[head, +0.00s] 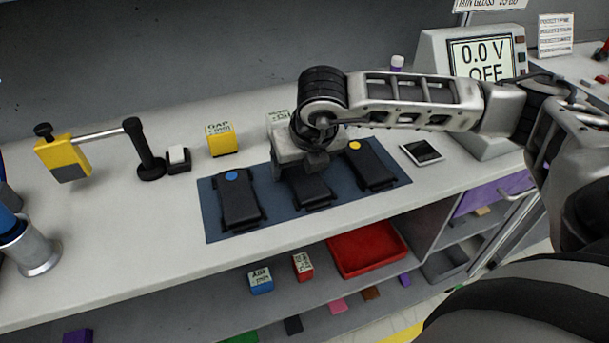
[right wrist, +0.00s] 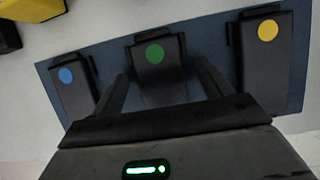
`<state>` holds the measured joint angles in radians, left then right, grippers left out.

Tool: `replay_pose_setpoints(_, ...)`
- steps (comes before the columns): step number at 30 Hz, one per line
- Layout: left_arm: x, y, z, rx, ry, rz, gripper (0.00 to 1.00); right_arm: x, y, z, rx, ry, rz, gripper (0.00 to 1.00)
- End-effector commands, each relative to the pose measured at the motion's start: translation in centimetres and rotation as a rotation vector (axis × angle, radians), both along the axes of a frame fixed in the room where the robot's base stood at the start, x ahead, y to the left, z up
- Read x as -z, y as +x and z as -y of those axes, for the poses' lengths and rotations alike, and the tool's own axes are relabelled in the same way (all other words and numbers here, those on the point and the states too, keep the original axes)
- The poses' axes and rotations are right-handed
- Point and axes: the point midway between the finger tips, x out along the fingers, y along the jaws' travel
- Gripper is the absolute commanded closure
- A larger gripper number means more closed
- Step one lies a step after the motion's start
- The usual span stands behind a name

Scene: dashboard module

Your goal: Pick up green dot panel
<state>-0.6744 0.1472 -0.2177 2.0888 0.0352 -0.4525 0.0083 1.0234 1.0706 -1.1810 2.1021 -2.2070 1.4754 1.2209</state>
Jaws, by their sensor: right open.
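The green dot panel (right wrist: 158,75) is a dark block with a green round dot, the middle one of three on a blue mat (head: 218,213). In the head view its dark body (head: 311,192) shows, but my right gripper (head: 316,168) covers its dot. In the right wrist view my open right gripper (right wrist: 161,72) has one finger on each side of the panel, with strips of mat between. I cannot tell how far the fingertips are above the mat. My left gripper is not in view.
A blue dot panel (head: 240,203) lies left and a yellow dot panel (head: 371,166) lies right on the mat. A yellow block (head: 222,140) stands behind. A meter (head: 475,70) stands at the right. A red tray (head: 368,249) is on the shelf below.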

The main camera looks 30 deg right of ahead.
Motion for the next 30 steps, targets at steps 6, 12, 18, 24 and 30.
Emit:
replay_pose_setpoints(6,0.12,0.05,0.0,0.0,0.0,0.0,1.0,0.0,0.0,-0.03,0.0,0.001,0.0,0.22)
replay_pose_setpoints(12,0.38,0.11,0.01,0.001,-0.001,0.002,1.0,0.13,0.01,-0.04,0.0,0.0,0.0,0.22)
replay_pose_setpoints(18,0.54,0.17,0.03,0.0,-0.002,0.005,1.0,0.25,0.0,-0.04,0.0,0.0,0.0,0.22)
replay_pose_setpoints(24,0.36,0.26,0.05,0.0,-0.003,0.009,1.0,0.23,-0.02,-0.03,0.0,0.0,-0.001,0.55)
replay_pose_setpoints(30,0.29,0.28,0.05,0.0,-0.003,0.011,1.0,0.21,-0.01,-0.03,0.0,0.0,0.0,0.72)
